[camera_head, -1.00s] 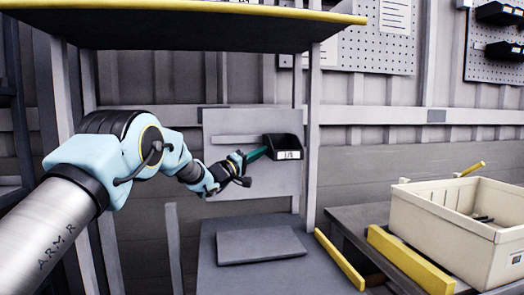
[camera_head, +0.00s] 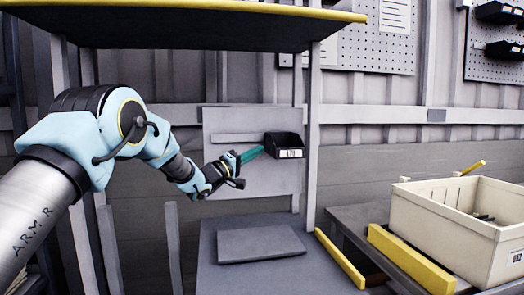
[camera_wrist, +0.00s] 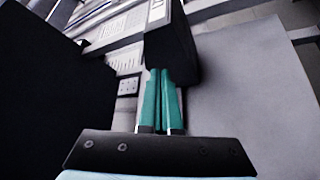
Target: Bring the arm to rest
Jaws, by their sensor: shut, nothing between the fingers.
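My gripper (camera_head: 260,149) is at the end of my arm, left of the black bin (camera_head: 285,143) on the grey upright panel. Its teal fingers point up and right toward the bin, with the tips close to its left side. In the wrist view my gripper (camera_wrist: 160,75) shows two teal fingers side by side, shut with nothing between them. The dark bin (camera_wrist: 172,45) is just beyond the tips there. I cannot tell from these views whether the tips touch the bin.
A grey plate (camera_head: 260,244) lies on the low bench below my gripper. A yellow-edged shelf (camera_head: 180,14) hangs above. At the right, a cream crate (camera_head: 440,222) stands on a table beside yellow bars (camera_head: 410,258). The space under the shelf left of the bin is open.

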